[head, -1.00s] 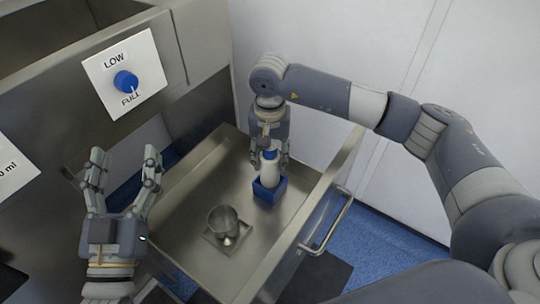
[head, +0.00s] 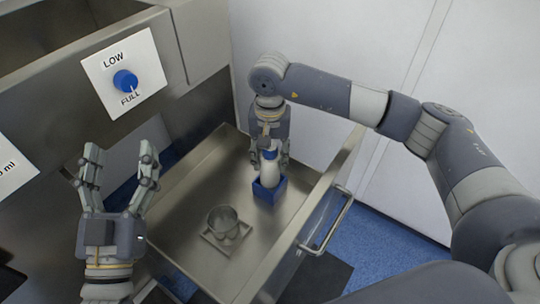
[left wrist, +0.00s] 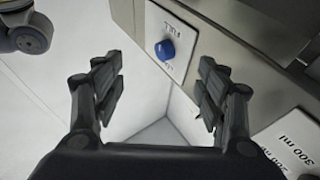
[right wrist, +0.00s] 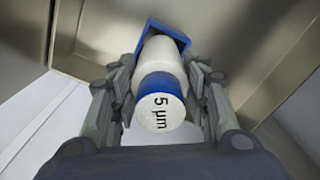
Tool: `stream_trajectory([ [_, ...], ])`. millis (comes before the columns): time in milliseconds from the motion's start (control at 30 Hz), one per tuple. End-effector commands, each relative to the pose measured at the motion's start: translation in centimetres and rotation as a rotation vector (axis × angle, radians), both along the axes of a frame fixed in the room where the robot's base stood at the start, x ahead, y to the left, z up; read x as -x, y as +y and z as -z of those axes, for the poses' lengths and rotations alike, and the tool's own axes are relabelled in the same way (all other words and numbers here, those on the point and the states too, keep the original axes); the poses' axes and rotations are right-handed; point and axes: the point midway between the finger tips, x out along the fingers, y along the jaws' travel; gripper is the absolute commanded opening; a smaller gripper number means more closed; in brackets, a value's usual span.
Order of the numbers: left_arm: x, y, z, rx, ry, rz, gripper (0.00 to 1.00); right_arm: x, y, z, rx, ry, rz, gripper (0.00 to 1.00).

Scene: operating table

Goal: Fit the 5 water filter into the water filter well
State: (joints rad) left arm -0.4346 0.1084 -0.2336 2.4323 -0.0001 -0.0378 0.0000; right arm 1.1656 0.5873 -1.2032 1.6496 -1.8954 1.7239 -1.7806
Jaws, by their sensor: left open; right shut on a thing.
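The water filter is a white cylinder with a blue band and "5 µm" on its end face; it shows in the head view (head: 266,170) and in the right wrist view (right wrist: 160,102). My right gripper (head: 270,158) is shut on it from above. The filter's lower end is at the opening of a small blue square holder (head: 269,192) in the drawer; I cannot tell how deep it sits. The holder also shows in the right wrist view (right wrist: 180,37). My left gripper (head: 118,178) is open and empty, left of the drawer. A metal round well (head: 224,222) on a square base stands in the drawer.
The open metal drawer (head: 190,205) has raised walls and a handle (head: 327,222) on its right side. A panel with a blue LOW/FULL knob (head: 125,81) is at upper left. The drawer floor between holder and well is clear.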

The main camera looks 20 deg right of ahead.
Motion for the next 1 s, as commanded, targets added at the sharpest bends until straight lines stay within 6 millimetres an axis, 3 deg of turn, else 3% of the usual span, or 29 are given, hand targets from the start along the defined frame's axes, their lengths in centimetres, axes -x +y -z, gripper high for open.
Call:
stream_trajectory([
  [1000,0.5,0.0,-1.0,0.019,-0.065,0.003,0.66,0.0,0.0,0.0,0.000,0.000,0.000,0.15],
])
